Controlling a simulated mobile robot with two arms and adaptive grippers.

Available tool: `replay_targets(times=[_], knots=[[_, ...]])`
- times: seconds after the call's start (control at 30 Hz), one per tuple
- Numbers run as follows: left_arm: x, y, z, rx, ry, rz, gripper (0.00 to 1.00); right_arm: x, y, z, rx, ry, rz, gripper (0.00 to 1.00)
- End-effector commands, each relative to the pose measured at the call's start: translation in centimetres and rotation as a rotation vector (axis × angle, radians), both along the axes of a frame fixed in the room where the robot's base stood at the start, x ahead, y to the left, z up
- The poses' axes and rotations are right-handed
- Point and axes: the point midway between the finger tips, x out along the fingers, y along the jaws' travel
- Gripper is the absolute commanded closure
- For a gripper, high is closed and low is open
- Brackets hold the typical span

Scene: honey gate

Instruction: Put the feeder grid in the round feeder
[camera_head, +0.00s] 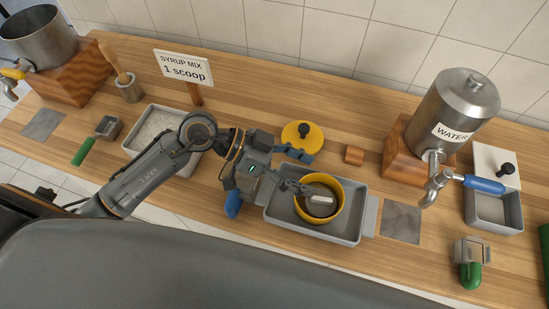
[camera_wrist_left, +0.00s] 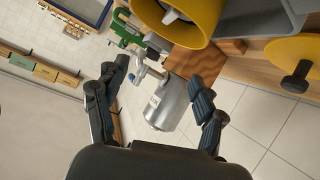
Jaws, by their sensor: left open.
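The round feeder (camera_head: 338,217) is a yellow round pot standing in a grey tray. Inside it lies a dark round piece with a pale bar on top, which looks like the feeder grid (camera_head: 321,200); how flat it sits is hard to tell. In the left wrist view the feeder (camera_wrist_left: 205,22) is at the top edge, with a pale piece inside. My left gripper (camera_head: 304,172) is open and empty, just above and left of the feeder, its fingers apart. Both fingers also show in the left wrist view (camera_wrist_left: 160,74). My right gripper is not in view.
The grey tray (camera_head: 285,224) holds the feeder. A yellow lid with a black knob (camera_head: 303,131) and a small wooden block (camera_head: 354,154) are behind it. A water dispenser (camera_head: 456,105) stands right. A tray of white grains (camera_head: 139,146) lies left, partly behind my arm.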

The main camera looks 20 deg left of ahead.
Motion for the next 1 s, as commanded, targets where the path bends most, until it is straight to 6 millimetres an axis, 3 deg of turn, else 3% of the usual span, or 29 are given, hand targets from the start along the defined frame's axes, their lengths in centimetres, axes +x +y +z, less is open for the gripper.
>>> replay_targets(times=[0.2, 0.4, 1.0], knots=[[-0.6, 4.1, 1.9, 0.006, -0.001, -0.003, 0.3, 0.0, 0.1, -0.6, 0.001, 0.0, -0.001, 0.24], [-0.9, 6.0, 3.0, 0.003, 0.0, -0.002, 0.3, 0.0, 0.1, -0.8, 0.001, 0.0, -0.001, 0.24], [-0.9, 6.4, 3.3, 0.0, 0.0, -0.002, 0.3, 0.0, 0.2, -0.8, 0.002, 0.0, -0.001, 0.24]])
